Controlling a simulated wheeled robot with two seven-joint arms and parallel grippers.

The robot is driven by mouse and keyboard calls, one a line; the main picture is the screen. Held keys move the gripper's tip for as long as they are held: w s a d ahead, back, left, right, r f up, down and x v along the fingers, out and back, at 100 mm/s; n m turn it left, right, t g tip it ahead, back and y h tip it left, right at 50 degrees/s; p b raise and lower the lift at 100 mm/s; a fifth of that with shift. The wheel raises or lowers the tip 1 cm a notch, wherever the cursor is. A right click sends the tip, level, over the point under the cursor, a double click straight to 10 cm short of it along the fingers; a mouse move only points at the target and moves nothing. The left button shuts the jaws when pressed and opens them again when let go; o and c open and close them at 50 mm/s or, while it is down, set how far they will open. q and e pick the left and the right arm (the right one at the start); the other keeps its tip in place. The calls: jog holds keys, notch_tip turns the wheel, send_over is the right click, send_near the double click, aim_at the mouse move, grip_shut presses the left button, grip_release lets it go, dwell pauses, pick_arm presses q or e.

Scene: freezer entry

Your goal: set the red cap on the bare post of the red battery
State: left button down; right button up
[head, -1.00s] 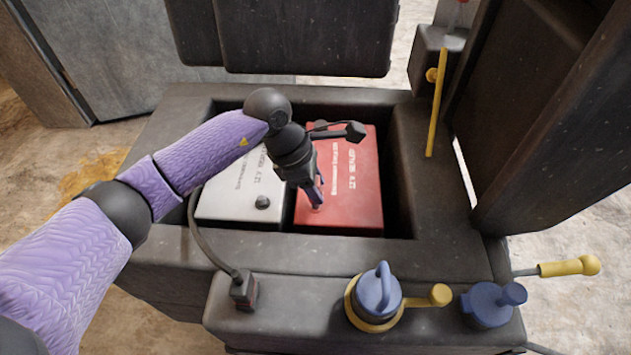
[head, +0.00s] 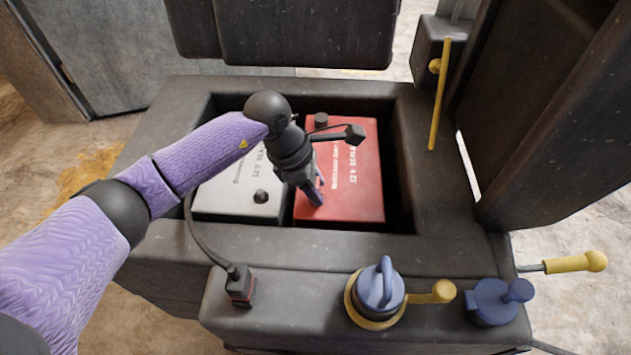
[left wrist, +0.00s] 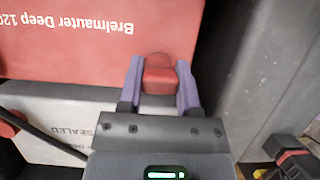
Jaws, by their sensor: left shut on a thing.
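The red battery (head: 350,175) sits in the dark open bay, beside the white battery. My left gripper (head: 317,195) points down at the red battery's front left part in the head view. In the left wrist view its fingers (left wrist: 160,85) are closed on the sides of a small red cap (left wrist: 159,72). Red battery casing shows just beyond the cap there. In the head view the gripper hides the cap. The bare post is not visible, and I cannot tell whether the cap touches it. A dark round post or cap (head: 320,120) shows at the battery's far end. My right gripper is out of view.
The white battery (head: 238,205) lies left, with a dark knob (head: 261,196). The bay rim (head: 300,248) surrounds both. A blue-topped yellow-ringed switch (head: 379,290), a blue knob (head: 492,300) and a cabled plug (head: 241,287) are in front. A dark panel (head: 550,110) stands right.

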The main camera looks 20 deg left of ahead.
pick_arm(q)
jog(key=shift+f, duration=0.25)
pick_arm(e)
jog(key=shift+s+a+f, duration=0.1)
pick_arm(q)
jog(key=shift+c, duration=1.1)
grip_release()
jog(key=p+v, duration=0.5)
jog(key=v, duration=0.5)
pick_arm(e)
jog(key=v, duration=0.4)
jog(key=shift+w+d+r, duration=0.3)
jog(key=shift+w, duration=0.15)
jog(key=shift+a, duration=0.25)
pick_arm(q)
jog(key=shift+f, duration=0.1)
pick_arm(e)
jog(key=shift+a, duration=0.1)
